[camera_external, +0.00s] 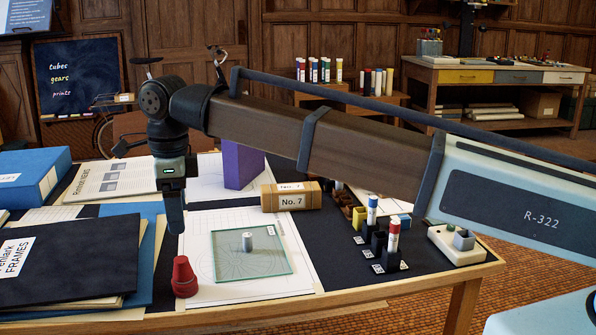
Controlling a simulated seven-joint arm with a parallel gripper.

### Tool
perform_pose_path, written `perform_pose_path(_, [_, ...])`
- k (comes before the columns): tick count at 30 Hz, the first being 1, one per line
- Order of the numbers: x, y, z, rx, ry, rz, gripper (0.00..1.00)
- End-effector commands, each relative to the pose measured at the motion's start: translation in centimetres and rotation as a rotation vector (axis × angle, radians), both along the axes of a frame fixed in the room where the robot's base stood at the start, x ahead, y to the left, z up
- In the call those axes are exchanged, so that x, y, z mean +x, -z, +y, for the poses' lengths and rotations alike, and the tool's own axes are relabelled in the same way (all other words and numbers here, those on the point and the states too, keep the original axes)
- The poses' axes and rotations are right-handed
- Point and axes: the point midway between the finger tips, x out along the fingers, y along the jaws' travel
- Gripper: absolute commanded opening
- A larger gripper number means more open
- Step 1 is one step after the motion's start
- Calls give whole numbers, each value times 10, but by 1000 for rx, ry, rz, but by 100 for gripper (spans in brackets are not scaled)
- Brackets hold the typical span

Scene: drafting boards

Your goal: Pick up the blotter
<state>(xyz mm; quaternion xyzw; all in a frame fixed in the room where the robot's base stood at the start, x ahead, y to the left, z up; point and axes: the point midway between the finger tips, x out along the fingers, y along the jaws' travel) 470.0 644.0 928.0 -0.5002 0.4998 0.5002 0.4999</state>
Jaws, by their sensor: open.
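I cannot tell for sure which thing is the blotter; no item is clearly marked as one. My gripper (174,226) points down over the table, left of a glass plate (223,268) with a small grey cylinder (247,241) on it. The gripper is open, seen edge-on, with nothing visible between its fingers. A red tapered object (184,278) stands just below the fingertips in the picture, apart from them. A tan box labelled No. 7 (290,200) lies to the right, and a purple block (243,166) stands behind.
Dark folders (75,252) and a blue box (36,175) fill the table's left side. Small holders with capped tubes (393,240) and a pale device (458,245) stand at the right. White sheets cover the middle. My arm crosses above the table from the right.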

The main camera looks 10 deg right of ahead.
Motion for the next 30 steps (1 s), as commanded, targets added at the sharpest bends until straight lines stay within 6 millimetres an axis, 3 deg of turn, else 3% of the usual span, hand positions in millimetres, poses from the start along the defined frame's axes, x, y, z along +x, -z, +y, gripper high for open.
perform_pose_path(6, [0,0,0,0,0,0,100])
perform_pose_path(13, [1,0,-1,0,1,0,100])
perform_pose_path(16, [10,0,-7,0,16,0,100])
perform_pose_path(20, [42,0,-29,-1,66,0,100])
perform_pose_path(30, [162,6,-133,-7,272,6,100])
